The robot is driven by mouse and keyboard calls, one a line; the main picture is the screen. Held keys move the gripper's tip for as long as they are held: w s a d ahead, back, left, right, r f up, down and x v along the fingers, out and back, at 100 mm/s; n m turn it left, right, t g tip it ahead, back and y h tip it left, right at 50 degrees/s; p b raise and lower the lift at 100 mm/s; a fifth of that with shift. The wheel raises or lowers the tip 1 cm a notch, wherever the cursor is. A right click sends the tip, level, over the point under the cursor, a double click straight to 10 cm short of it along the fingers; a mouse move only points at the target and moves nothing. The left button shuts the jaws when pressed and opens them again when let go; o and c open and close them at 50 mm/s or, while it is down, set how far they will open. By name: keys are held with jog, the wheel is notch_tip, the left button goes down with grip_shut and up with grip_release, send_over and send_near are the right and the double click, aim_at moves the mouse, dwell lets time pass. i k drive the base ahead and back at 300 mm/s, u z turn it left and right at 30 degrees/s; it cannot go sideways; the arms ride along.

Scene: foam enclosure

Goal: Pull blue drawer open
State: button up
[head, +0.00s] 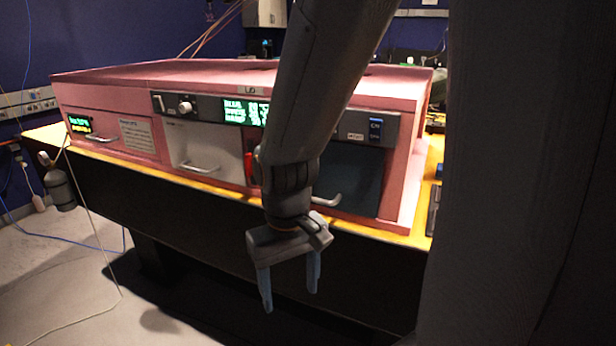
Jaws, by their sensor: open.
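A dark blue drawer (352,178) sits at the right of the pink foam enclosure's front and looks closed. Its pale curved handle (327,200) shows at the drawer's lower left, beside my arm. My arm covers the drawer's left edge. My gripper (290,300) hangs in front of the enclosure, below and left of that handle. Its two bluish fingers point down, apart and empty, and touch nothing that I can see.
The pink enclosure (110,98) stands on a yellow-edged table (165,176). A white drawer (205,150) with a handle is left of the blue one. A small red part (249,166) shows beside my arm. A grey cylinder (57,184) hangs at the table's left end. Cables cross the floor.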

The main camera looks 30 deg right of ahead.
aim_at(349, 179)
jog(key=u, duration=1.25)
jog(key=k, duration=0.55)
jog(key=z, duration=1.25)
